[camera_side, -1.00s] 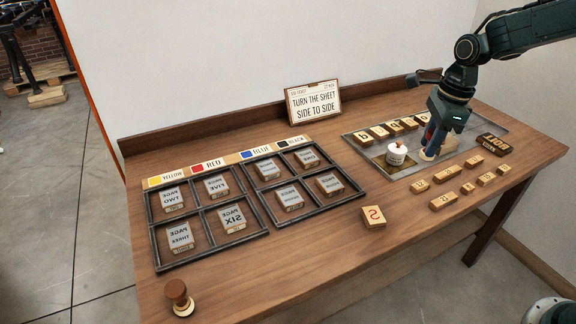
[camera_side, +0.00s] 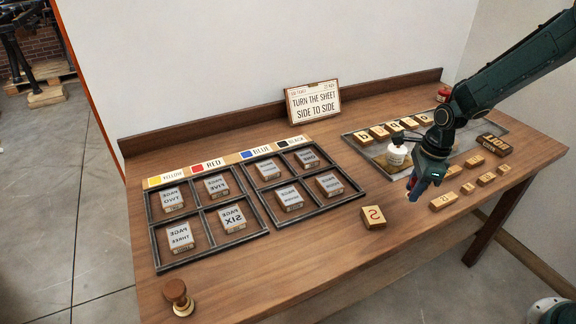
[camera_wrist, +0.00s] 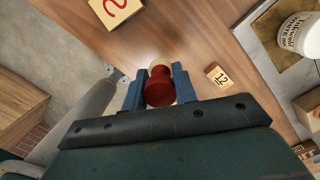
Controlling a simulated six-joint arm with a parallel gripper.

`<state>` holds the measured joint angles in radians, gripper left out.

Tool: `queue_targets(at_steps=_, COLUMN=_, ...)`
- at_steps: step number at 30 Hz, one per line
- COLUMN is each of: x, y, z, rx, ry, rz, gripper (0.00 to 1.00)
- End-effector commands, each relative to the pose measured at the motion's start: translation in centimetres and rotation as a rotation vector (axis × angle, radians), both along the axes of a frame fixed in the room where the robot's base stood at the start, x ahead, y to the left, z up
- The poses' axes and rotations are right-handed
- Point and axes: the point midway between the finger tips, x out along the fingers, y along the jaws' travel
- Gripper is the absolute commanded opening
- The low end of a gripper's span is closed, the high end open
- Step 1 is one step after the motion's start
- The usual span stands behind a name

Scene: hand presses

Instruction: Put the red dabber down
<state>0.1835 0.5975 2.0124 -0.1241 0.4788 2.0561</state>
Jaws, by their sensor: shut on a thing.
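The red dabber (camera_wrist: 159,87) has a round red top and a paler part at its far end. It sits between the two blue fingers of my gripper (camera_wrist: 160,86) in the wrist view. In the side view my gripper (camera_side: 415,188) points down near the table's front, between the red-marked wooden block (camera_side: 373,217) and the small letter blocks. The dabber is mostly hidden there by the fingers. I cannot tell whether its lower end touches the table.
A grey tray (camera_side: 489,123) with letter blocks and a white jar (camera_side: 397,155) lies behind my gripper. Several small blocks (camera_side: 444,202) lie to the right. Frames with page blocks (camera_side: 233,219) are on the left. A wooden stamp (camera_side: 178,296) stands front left. Bare tabletop (camera_side: 330,255) lies front centre.

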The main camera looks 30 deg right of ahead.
Motion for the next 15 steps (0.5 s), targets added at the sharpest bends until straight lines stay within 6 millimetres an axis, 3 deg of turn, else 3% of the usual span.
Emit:
queue_targets(at_steps=5, x=0.0, y=0.0, z=-0.5, rx=0.0, ry=0.0, rz=0.0, gripper=0.04)
queue_targets(at_steps=15, x=-0.1, y=0.0, z=-3.9, rx=0.0, ry=0.002, rz=-0.001, gripper=0.04)
